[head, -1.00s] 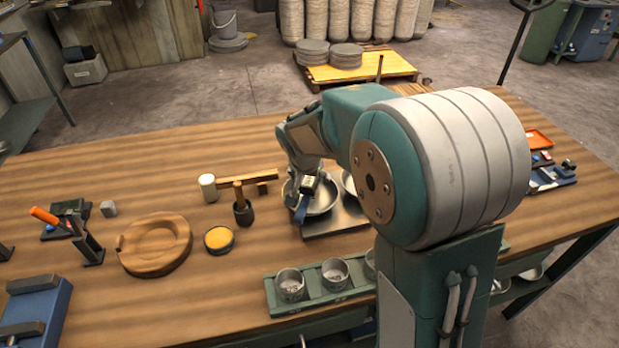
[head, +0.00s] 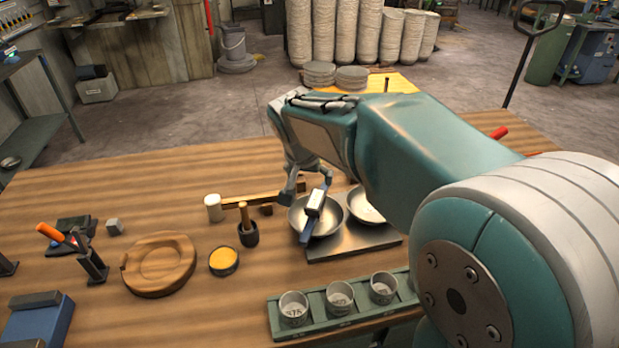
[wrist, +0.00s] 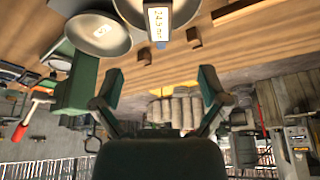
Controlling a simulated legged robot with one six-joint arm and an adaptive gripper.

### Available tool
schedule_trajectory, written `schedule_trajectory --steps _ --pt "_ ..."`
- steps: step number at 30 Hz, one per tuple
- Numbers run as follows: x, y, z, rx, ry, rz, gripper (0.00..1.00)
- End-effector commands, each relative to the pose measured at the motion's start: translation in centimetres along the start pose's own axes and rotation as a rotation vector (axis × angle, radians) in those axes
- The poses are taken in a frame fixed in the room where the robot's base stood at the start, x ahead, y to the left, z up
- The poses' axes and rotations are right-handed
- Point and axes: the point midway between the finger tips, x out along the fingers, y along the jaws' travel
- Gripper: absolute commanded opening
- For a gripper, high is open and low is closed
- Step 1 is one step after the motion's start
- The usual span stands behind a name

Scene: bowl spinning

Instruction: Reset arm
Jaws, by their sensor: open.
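My gripper (head: 301,201) hangs above the left metal bowl (head: 326,219), its fingers pointing down in the head view. In the wrist view my gripper (wrist: 160,95) has its fingers spread wide apart with nothing between them. The left bowl and a second metal bowl (head: 366,205) sit on a flat metal plate. Both bowls show at the top of the wrist view, one (wrist: 98,34) to the left and one (wrist: 185,12) near the middle. My arm hides part of the right bowl in the head view.
A green rack (head: 340,325) with several metal cups stands at the table's front. A wooden round dish (head: 158,262), a small bowl of yellow stuff (head: 223,260), a mortar with pestle (head: 247,230) and a white mallet (head: 213,208) stand left.

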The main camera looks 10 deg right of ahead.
Motion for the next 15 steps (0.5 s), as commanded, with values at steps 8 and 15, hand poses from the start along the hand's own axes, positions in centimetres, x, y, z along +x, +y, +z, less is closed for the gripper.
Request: schedule_trajectory --steps 8,15 --pt "-0.7 0.7 0.5 -0.014 0.000 -0.009 0.94" --pt "-4.8 5.4 4.5 -0.138 0.009 -0.073 0.94"
